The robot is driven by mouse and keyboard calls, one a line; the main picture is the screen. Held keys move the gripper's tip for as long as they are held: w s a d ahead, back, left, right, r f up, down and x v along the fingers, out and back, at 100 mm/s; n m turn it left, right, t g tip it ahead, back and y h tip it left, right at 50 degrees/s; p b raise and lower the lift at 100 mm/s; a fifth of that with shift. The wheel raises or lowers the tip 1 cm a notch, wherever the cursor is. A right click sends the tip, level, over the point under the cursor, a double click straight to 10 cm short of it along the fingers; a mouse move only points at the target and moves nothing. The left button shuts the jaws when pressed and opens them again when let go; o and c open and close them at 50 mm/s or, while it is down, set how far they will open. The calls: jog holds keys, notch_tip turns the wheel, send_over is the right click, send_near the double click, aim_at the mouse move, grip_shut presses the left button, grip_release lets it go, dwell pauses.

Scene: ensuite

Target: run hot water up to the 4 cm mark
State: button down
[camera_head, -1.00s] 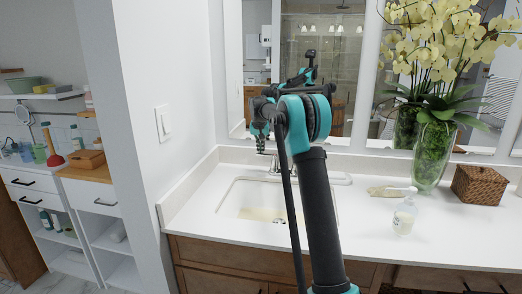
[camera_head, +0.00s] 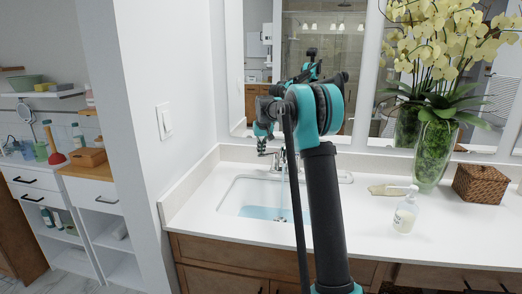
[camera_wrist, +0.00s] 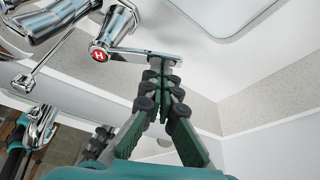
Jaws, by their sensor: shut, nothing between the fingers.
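The white sink (camera_head: 228,190) is set in the counter, with blue water (camera_head: 262,213) across its bottom. A thin stream (camera_head: 283,190) falls from the faucet (camera_head: 280,162). I cannot make out a 4 cm mark. In the wrist view, the chrome hot handle (camera_wrist: 122,22) bears a red H badge (camera_wrist: 100,54), and its flat lever (camera_wrist: 135,54) reaches to the right. My gripper (camera_wrist: 163,68) is shut and empty, its fingertips at the lever's outer end; whether they touch it is unclear. In the head view my gripper (camera_head: 262,146) is above the back left of the sink. My arm hides part of the basin's right side.
A soap bottle (camera_head: 405,212), a glass vase (camera_head: 434,155) with yellow orchids and a wicker box (camera_head: 480,184) stand on the counter to the right. A mirror (camera_head: 262,60) is behind the faucet. The wall with a light switch (camera_head: 165,122) is close on the left.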

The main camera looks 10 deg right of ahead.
jog(key=shift+s, duration=0.35)
dwell(0.5)
